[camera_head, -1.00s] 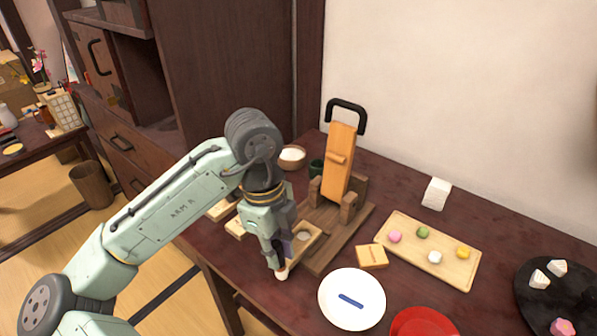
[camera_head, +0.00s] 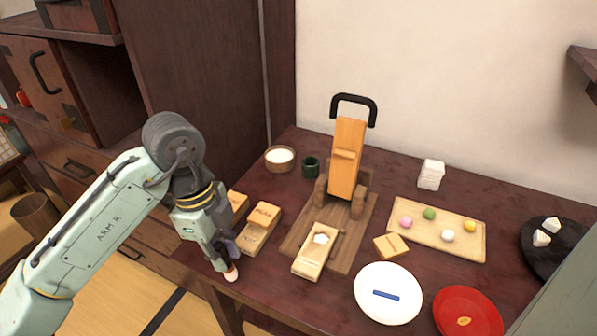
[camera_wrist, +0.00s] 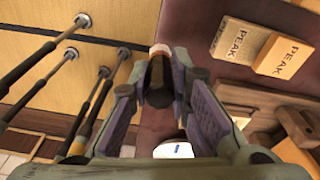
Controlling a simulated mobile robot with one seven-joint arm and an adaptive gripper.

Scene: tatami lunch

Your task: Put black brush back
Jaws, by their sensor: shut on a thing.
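My gripper (camera_head: 224,256) is shut on a dark, slim object, which I take to be the black brush (camera_wrist: 157,80). In the wrist view the brush stands between the two finger pads, with a pale and copper-coloured end pointing away from the palm. In the head view only its pale pinkish end (camera_head: 231,273) shows below the fingers, beside the table's left front edge. In the wrist view, several dark rods with round metal ends (camera_wrist: 83,20) stand out at the left against a wooden surface; I cannot tell whether they are pegs or hung brushes.
The dark red table (camera_head: 270,290) carries PEAK-marked wooden blocks (camera_head: 265,215), a wooden stand (camera_head: 345,165), a small wooden box (camera_head: 309,265), a white plate (camera_head: 385,310), a red plate (camera_head: 480,300) and a sweets tray (camera_head: 405,235). A dark cabinet (camera_head: 200,80) stands behind.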

